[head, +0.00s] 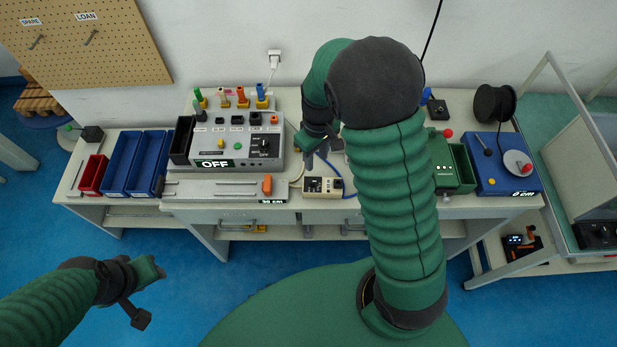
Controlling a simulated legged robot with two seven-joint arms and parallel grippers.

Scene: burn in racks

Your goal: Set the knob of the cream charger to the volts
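The cream charger (313,187) is a small cream box on the front part of the middle bench. A dark knob (337,183) shows on the right of its top, too small to read its setting. My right gripper (316,157) hangs behind and above the charger, apart from it. Its two dark fingertips look slightly spread, with nothing between them. My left gripper (152,293) is over the blue floor at the lower left, fingers wide apart and empty.
A grey tester with an OFF display (214,164) stands left of the charger, with a slide rail (215,188) in front. Blue bins (122,162) are farther left. A green box (444,172) and a blue device (506,172) stand right. My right arm hides part of the bench.

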